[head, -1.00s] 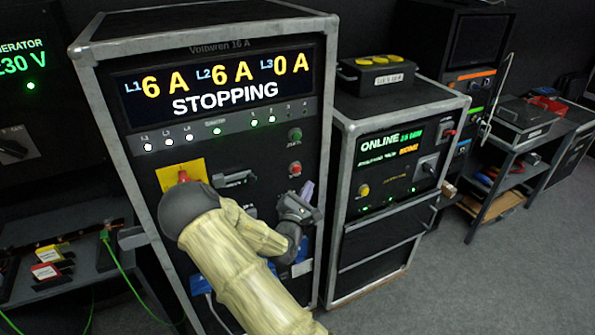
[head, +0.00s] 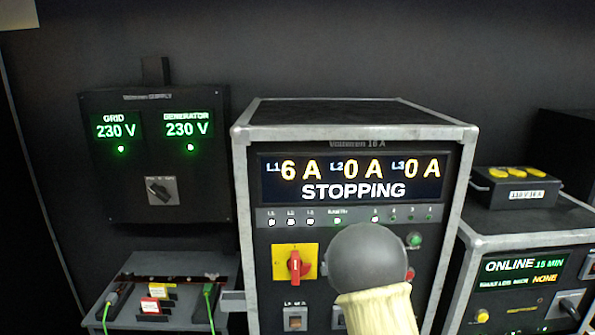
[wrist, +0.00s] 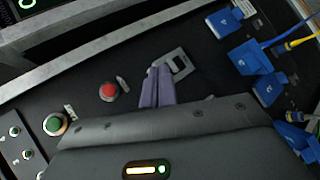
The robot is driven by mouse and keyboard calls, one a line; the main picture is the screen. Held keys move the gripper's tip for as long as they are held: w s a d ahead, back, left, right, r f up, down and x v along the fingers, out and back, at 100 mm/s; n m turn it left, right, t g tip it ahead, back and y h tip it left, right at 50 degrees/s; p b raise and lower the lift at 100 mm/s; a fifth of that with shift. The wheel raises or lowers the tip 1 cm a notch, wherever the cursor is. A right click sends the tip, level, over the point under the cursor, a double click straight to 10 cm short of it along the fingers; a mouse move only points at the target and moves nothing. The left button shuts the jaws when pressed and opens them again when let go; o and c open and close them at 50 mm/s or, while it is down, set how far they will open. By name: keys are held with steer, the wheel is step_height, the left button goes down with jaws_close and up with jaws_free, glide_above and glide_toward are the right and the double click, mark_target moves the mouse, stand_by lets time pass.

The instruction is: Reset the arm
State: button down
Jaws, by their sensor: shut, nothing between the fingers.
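My arm (head: 368,270) rises in front of the power rack (head: 352,145) in the head view and hides part of its front panel. My gripper is hidden behind it there. In the wrist view my gripper (wrist: 155,75) shows with its purple-grey fingers together and nothing between them. The fingertips are over the rack panel near a grey latch plate (wrist: 178,64); I cannot tell if they touch. A red button (wrist: 108,92) and a green button (wrist: 55,124) are to their left. The rack display (head: 350,180) reads 6 A, 0 A, 0 A and STOPPING.
A red rotary switch (head: 294,265) on a yellow plate is left of my arm. Blue sockets (wrist: 250,58) with cables are at the wrist view's right. A supply box (head: 155,155) hangs at left above a shelf (head: 165,270). An ONLINE unit (head: 525,270) stands at right.

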steer(key=s+a+r+m+g+y, duration=0.3)
steer(key=s+a+m, duration=0.2)
steer(key=s, duration=0.5)
steer(key=s+a+r+m+g+y, duration=0.3)
steer(key=s+a, duration=0.4)
steer(key=s, duration=0.3)
steer(key=shift+s+a+r+m+y, duration=0.15)
steer(key=shift+s+r+m+y, duration=0.35)
steer(key=shift+m, duration=0.4)
steer(key=shift+w+r, duration=0.1)
steer(key=shift+w, duration=0.05)
